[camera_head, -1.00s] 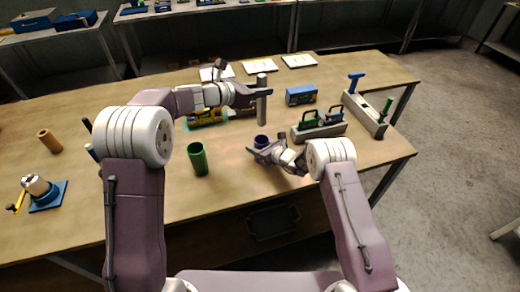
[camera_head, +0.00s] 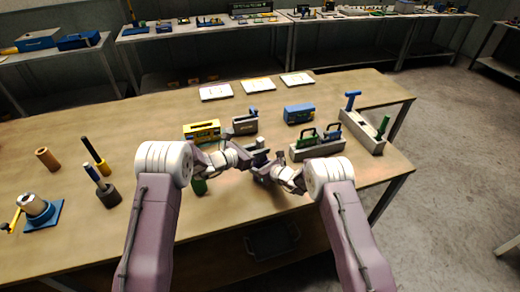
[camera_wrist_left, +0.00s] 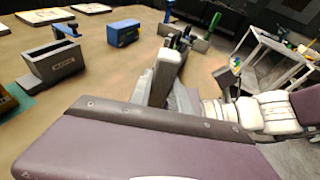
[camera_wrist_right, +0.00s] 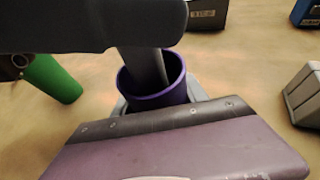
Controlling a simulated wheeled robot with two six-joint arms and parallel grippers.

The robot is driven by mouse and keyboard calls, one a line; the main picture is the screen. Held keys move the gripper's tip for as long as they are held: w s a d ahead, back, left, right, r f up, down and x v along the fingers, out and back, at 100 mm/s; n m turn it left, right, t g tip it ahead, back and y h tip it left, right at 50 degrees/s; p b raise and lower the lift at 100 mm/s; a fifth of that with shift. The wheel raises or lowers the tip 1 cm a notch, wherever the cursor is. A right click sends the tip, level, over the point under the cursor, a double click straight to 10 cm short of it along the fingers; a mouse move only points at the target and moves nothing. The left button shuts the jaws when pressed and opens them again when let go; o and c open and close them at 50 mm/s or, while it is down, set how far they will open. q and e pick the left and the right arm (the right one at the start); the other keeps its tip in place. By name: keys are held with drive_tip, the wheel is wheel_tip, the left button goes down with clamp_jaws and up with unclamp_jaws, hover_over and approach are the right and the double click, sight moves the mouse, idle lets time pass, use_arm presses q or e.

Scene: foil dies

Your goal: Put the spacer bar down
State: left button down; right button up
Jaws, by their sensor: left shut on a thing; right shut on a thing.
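My left gripper (camera_head: 256,151) is shut on the grey spacer bar, whose pale top end (camera_wrist_left: 168,57) stands up out of the jaws in the left wrist view. In the right wrist view the bar (camera_wrist_right: 148,66) runs down into the mouth of a purple cup (camera_wrist_right: 157,98). Whether it touches the bottom of the cup is hidden. My right gripper (camera_head: 261,169) is shut on the purple cup, just below the left gripper. In the head view the grippers overlap and mostly hide the bar and cup.
Behind the grippers are a yellow box (camera_head: 202,131), a grey holder (camera_head: 245,125) and a blue box (camera_head: 299,113). A grey block with handles (camera_head: 316,149) is at right. The front table strip is fairly clear.

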use_arm(q)
drive_tip(key=c, duration=1.2)
unclamp_jaws()
drive_tip(key=v, duration=1.2)
drive_tip(key=shift+s+r, duration=0.1)
drive_tip(key=shift+r, duration=0.05)
